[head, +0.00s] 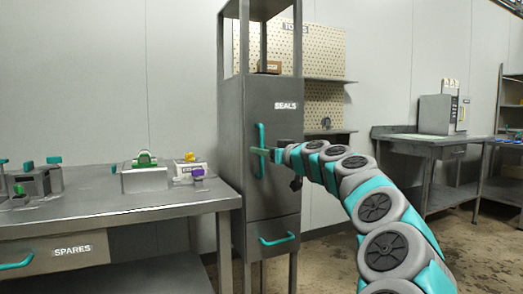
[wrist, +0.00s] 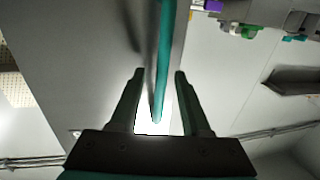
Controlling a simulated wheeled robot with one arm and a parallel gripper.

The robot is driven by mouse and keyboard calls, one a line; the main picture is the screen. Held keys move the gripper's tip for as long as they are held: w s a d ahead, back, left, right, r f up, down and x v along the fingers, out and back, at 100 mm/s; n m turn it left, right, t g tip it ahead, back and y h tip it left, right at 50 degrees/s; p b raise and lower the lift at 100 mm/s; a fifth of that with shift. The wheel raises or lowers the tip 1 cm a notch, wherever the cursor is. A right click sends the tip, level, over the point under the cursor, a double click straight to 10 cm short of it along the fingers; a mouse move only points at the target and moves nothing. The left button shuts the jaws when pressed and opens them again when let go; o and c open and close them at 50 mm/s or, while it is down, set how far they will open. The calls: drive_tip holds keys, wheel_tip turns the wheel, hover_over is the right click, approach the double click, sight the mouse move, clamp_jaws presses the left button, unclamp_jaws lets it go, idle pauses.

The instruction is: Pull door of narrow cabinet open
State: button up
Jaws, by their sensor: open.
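The narrow cabinet (head: 230,130) is a tall grey metal unit in the middle of the head view. Its door (head: 285,130) carries a SEALS label and looks shut. A vertical teal handle (head: 261,135) runs along the door's left side. My gripper (wrist: 158,76) is open at the handle. In the wrist view the teal handle (wrist: 165,45) runs down between the two dark fingers, with gaps showing at its lower end. I cannot tell whether either finger touches it.
Below the door is a drawer with a teal handle (head: 278,239). A grey bench (head: 100,208) with a SPARES drawer (head: 72,250) and several small fixtures stands close on the left. A pegboard (head: 325,50) and another bench (head: 430,140) are to the right. Some floor is clear at right.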

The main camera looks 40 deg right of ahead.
drive_tip(key=shift+w, duration=0.5)
clamp_jaws()
idle(1.2)
